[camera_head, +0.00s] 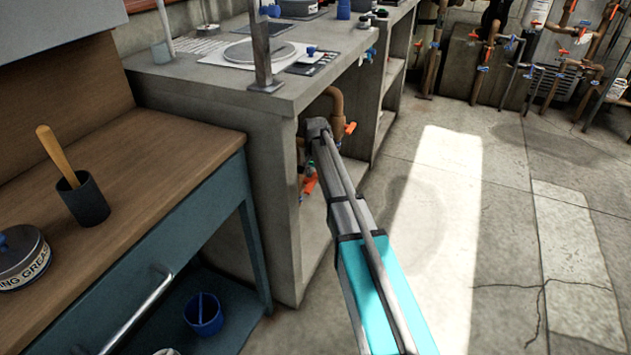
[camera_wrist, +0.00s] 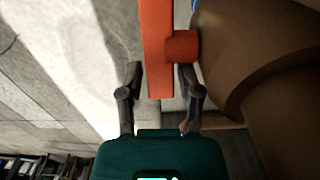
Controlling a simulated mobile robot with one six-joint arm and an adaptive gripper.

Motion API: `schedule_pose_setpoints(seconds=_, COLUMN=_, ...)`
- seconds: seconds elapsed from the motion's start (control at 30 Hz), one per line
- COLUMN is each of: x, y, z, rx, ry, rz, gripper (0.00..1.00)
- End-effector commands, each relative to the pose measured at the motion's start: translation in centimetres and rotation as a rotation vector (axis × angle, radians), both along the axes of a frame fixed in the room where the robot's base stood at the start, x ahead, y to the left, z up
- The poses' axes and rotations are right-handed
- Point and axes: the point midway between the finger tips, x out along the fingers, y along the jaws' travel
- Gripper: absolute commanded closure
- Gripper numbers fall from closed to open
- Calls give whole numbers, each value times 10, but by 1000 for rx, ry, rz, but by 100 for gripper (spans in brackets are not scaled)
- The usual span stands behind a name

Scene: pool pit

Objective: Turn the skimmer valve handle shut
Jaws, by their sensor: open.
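An orange valve handle (camera_wrist: 156,35) fills the upper middle of the wrist view, joined by a short orange stub to a large brown pipe (camera_wrist: 250,60) at the right. My gripper (camera_wrist: 158,72) is open, with one finger on each side of the handle's near end. The right finger is close to the stub and pipe; I cannot tell whether either finger touches. In the head view my arm reaches under the concrete counter, beside brown piping with an orange handle (camera_head: 350,128) and a lower orange handle (camera_head: 309,186). I cannot tell which one is the skimmer valve's.
The concrete counter (camera_head: 210,92) stands over the pipes, its side panel left of my arm. A wooden-topped workbench (camera_head: 130,160) is at the left, with a dark cup (camera_head: 84,201) on it. Open floor (camera_head: 500,200) lies to the right. More piping stands along the back wall.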

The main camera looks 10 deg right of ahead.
Motion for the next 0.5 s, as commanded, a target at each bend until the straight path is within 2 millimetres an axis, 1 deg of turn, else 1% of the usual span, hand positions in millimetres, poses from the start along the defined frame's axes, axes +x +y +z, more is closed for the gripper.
schedule_pose_setpoints(seconds=0.07, x=0, y=0, z=-3, rx=0, ry=0, rz=0, gripper=54)
schedule_pose_setpoints(seconds=0.4, x=0, y=0, z=-3, rx=0, ry=0, rz=0, gripper=54)
schedule_pose_setpoints(seconds=0.43, x=0, y=0, z=-3, rx=0, ry=0, rz=0, gripper=56)
schedule_pose_setpoints(seconds=0.5, x=0, y=0, z=-3, rx=0, ry=0, rz=-1, gripper=69)
